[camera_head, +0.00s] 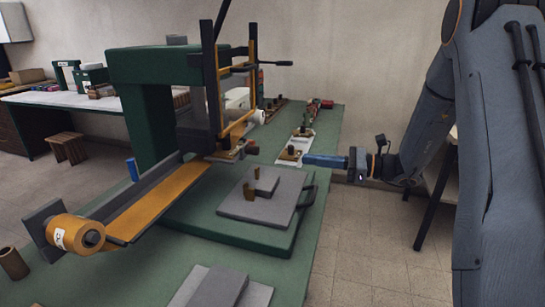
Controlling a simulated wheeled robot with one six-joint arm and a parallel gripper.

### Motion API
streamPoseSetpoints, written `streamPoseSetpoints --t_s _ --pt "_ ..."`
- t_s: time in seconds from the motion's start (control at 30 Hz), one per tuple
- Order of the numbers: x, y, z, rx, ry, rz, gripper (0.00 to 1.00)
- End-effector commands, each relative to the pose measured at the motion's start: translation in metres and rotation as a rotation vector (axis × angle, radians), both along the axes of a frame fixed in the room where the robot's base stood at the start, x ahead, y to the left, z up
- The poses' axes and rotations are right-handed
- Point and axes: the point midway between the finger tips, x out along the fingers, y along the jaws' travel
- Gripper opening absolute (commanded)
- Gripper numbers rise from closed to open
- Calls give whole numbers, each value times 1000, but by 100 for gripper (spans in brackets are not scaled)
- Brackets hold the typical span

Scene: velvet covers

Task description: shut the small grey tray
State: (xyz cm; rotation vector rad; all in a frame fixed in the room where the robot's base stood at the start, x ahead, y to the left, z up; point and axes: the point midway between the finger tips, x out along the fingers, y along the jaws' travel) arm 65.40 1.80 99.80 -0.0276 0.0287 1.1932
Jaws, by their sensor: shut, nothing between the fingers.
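My gripper (308,159) is at the right edge of the green bench, its blue fingers shut and pointing left. The fingertips are close to a small pale grey tray (283,157) that holds small brown and dark parts. I cannot tell whether they touch it. Part of the tray lies behind the fingers and parts, and how far it stands open is unclear. I cannot be sure that this is the tray meant. A larger grey plate with a smaller block on it (262,208) lies nearer on the green base.
A green machine (150,70) with an orange bed (160,200) and upright posts fills the left and middle of the bench (325,135). Grey plates (215,290) lie at the front. A wooden stool (68,147) stands far left.

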Motion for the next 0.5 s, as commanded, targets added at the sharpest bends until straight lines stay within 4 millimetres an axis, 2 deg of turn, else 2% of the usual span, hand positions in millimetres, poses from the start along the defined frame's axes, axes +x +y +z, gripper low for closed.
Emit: streamPoseSetpoints --t_s 0.07,0.17,0.5 --pt "6 -3 2 23 -1 -16 0" --pt "10 5 4 29 -3 -18 0" --pt "33 63 3 25 -2 -15 0"
